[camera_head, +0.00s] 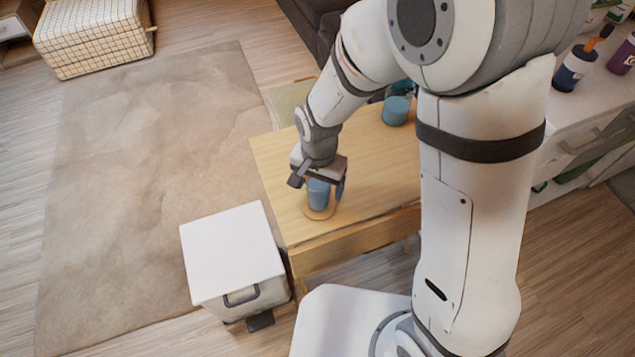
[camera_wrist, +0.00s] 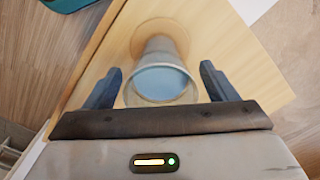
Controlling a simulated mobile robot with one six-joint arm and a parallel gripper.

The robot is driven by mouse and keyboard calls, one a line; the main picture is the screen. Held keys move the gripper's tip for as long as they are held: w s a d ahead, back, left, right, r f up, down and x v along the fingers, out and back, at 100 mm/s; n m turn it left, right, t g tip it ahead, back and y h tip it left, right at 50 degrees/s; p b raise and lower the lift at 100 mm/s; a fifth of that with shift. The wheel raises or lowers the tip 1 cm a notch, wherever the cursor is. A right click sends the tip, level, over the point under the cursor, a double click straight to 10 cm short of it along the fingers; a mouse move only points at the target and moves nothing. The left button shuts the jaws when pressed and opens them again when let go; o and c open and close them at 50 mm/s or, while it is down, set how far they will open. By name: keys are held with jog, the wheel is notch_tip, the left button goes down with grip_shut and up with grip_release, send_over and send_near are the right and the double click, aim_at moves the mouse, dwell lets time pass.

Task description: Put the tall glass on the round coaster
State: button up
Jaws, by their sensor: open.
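A tall blue glass (camera_head: 318,194) stands upright at the front left corner of the wooden table, over the round coaster (camera_head: 320,213). In the wrist view the glass (camera_wrist: 161,75) is seen from above, between the two fingers, with clear space on both sides. The coaster's far rim (camera_wrist: 160,24) shows past the glass base. My gripper (camera_head: 318,184) is open around the glass in the head view. In the wrist view the gripper (camera_wrist: 158,85) has its fingers apart. The upper part of the glass is hidden by my gripper in the head view.
The wooden table (camera_head: 365,165) is mostly clear. Another blue cup (camera_head: 396,110) stands toward its back right. A counter with bottles (camera_head: 573,68) is at the far right.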

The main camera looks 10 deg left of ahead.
notch_tip(320, 180, up, 12)
jog(key=p, duration=0.2)
jog(key=s+d+r+n, duration=0.1)
jog(key=s+d+r, duration=0.1)
jog(key=d, duration=0.5)
jog(key=s+d+r+t, duration=0.1)
jog(key=s+d+r, duration=0.1)
jog(key=d, duration=0.6)
jog(key=s+d+r+n+t, duration=0.1)
jog(key=s+d+r, duration=0.2)
jog(key=d, duration=0.4)
jog(key=shift+d+r+n, duration=0.3)
jog(key=shift+d+r, duration=0.1)
notch_tip(320, 180, up, 9)
jog(key=p, duration=0.8)
jog(key=shift+t, duration=0.3)
jog(key=shift+s, duration=0.1)
dwell(0.8)
